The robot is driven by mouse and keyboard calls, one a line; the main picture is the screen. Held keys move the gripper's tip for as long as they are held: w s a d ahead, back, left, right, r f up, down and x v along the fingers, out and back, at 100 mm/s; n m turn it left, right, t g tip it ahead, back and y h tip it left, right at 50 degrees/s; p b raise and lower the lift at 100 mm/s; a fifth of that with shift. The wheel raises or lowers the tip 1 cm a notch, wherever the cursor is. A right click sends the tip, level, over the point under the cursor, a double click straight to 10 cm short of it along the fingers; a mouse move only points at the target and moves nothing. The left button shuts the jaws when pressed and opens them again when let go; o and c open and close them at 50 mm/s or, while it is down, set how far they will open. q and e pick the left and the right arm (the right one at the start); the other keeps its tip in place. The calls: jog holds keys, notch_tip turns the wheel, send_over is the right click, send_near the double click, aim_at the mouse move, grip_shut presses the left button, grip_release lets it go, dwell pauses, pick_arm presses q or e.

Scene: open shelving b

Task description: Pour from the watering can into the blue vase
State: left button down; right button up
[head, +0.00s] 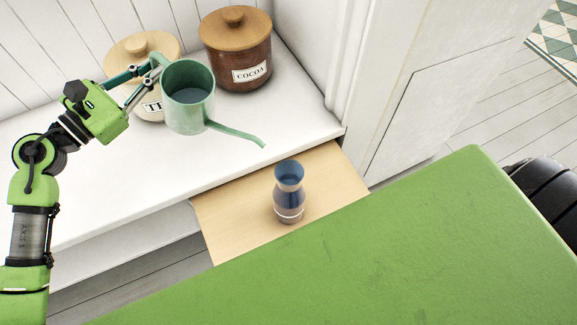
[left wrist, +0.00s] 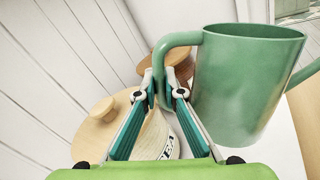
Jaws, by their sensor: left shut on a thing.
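The green watering can (head: 189,108) is in the upper middle of the head view, with its spout pointing down to the right. Its open top shows dark liquid inside. My left gripper (head: 157,65) is shut on the can's handle. In the left wrist view the fingers (left wrist: 166,92) close around the handle, and the can (left wrist: 245,85) hangs to their right. The blue vase (head: 289,190) stands upright on a light wooden board, lower right of the spout tip and apart from it. My right gripper is not in view.
A brown cocoa jar (head: 236,52) with a wooden lid stands on the white shelf (head: 90,165) behind the can. A pale tea jar (head: 143,48) stands behind the gripper. The light wooden board (head: 235,215) juts out below the shelf, with free room around the vase. A white cabinet side (head: 425,75) rises at right.

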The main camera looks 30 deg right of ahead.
aim_at(156, 53)
pick_arm(q)
jog(key=shift+s+d+r, duration=0.15)
jog(key=shift+s+r, duration=0.05)
jog(key=shift+r, duration=0.25)
jog(key=shift+s+r+m+p, duration=0.2)
jog(key=shift+r+m+p, duration=0.25)
jog(key=shift+p, duration=0.25)
jog(key=shift+s+d+r+m+p, duration=0.25)
jog(key=shift+s+r+p, duration=0.1)
jog(key=shift+r+p, duration=0.3)
jog(key=shift+s+d+r+m+p, duration=0.2)
jog(key=shift+s+r+p, duration=0.1)
jog(key=shift+r+p, duration=0.3)
jog(key=shift+s+d+r+m+p, duration=0.15)
jog(key=shift+s+r+p, duration=0.1)
jog(key=shift+r+p, duration=0.15)
jog(key=shift+s+d+r+m+p, duration=0.1)
jog(key=shift+s+r+m+p, duration=0.1)
jog(key=shift+r+p, duration=0.2)
jog(key=shift+s+d+r+m+p, duration=0.2)
jog(key=shift+s+r+p, duration=0.1)
jog(key=shift+r+p, duration=0.15)
jog(key=shift+s+d+r+m+p, duration=0.1)
jog(key=shift+s+r+m+p, duration=0.05)
jog(key=shift+s+r+p, duration=0.2)
